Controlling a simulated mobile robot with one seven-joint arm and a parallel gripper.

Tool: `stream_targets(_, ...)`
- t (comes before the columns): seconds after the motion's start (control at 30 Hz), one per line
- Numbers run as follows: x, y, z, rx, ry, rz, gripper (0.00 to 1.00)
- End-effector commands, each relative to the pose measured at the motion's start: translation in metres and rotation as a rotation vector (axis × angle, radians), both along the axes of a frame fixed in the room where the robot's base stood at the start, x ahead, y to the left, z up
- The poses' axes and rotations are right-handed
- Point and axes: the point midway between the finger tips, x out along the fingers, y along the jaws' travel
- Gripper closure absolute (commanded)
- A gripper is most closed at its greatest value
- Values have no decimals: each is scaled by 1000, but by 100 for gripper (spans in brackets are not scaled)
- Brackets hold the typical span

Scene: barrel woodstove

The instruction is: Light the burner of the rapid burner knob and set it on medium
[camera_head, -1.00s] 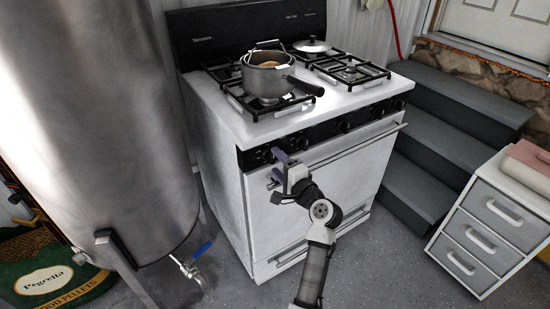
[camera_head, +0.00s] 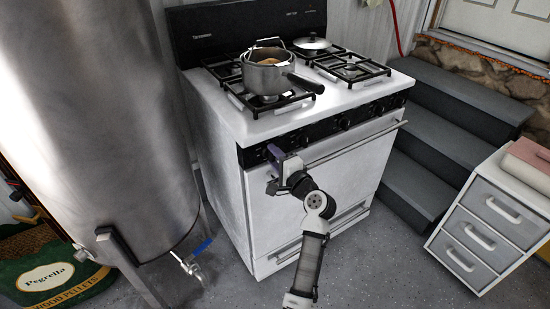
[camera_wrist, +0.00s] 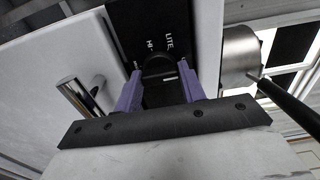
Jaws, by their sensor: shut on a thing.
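The white gas stove (camera_head: 225,120) stands in the middle of the head view with a row of black knobs on its black front panel (camera_head: 375,109). My gripper (camera_head: 273,157) is at the left end of this panel. In the wrist view my gripper (camera_wrist: 158,78) has its purple fingers on either side of a black knob (camera_wrist: 158,66) and is shut on it. The marks "LITE" and "HI" show on the panel beyond the knob. The knob's pointer is hard to make out, and no flame is visible under the pot.
A grey pot (camera_head: 266,75) with a long handle sits on the front left burner; a lidded pan (camera_head: 312,45) is at the back. The oven handle (camera_head: 350,143) runs below the knobs. A metal tank (camera_head: 110,110) stands left, steps (camera_head: 430,140) and a drawer unit (camera_head: 490,225) right.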

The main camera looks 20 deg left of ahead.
Motion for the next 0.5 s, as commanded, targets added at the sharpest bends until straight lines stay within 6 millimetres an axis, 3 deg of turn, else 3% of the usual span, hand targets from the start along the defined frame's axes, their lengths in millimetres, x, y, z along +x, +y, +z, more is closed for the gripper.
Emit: stream_targets(0.5, 1, -1, -5, -154, -199, -2, 83)
